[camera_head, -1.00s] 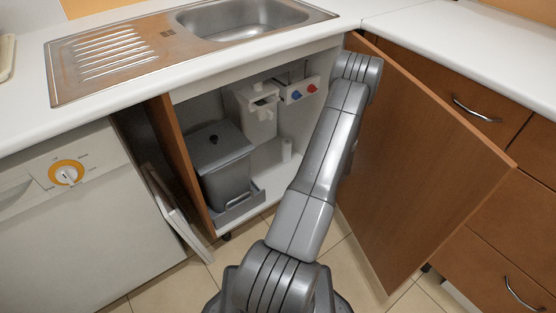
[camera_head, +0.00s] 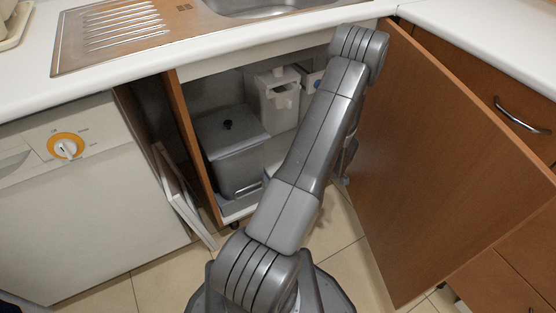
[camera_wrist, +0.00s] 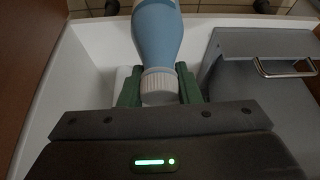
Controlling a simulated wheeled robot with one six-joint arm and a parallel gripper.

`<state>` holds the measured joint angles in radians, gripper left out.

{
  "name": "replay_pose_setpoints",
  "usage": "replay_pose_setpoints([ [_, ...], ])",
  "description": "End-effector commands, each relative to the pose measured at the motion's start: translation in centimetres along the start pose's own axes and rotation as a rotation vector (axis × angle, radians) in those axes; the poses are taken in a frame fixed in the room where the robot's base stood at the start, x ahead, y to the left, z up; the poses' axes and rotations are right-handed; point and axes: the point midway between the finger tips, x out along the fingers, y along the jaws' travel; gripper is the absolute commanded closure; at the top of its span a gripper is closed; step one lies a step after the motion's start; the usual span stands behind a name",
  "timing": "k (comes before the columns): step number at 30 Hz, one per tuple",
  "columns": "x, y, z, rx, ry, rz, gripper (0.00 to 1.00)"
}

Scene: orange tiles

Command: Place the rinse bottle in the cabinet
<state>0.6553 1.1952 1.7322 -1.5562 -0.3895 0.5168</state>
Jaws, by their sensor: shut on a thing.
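The rinse bottle (camera_wrist: 158,35), light blue with a ribbed white cap, shows in the wrist view. My gripper (camera_wrist: 160,88) has its green fingers shut on it near the cap. The bottle's far end is cut off by the top of the frame. The open sink cabinet (camera_head: 180,150) is in the middle of the head view, and its white interior (camera_wrist: 85,75) lies below the bottle in the wrist view. I cannot tell whether the bottle touches the cabinet floor. My arm hides the gripper and bottle in the head view.
A grey lidded bin (camera_head: 232,150) stands inside at the left; it shows at the right in the wrist view (camera_wrist: 255,95). A white container (camera_head: 279,98) hangs at the back. The open wooden door (camera_head: 440,170) borders my arm's right. A white panel (camera_head: 180,200) leans at the left.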

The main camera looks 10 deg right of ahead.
Motion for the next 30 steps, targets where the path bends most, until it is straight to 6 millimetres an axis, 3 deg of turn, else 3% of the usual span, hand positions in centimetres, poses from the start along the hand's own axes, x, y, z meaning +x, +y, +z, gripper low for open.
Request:
replay_pose_setpoints([
  [5,0.2,0.4,-0.4,0.023,0.001,0.013,1.0],
  [21,4.7,0.6,-10.0,0.018,0.002,0.012,1.0],
  [30,5.7,0.7,-12.1,0.023,0.001,0.011,1.0],
])
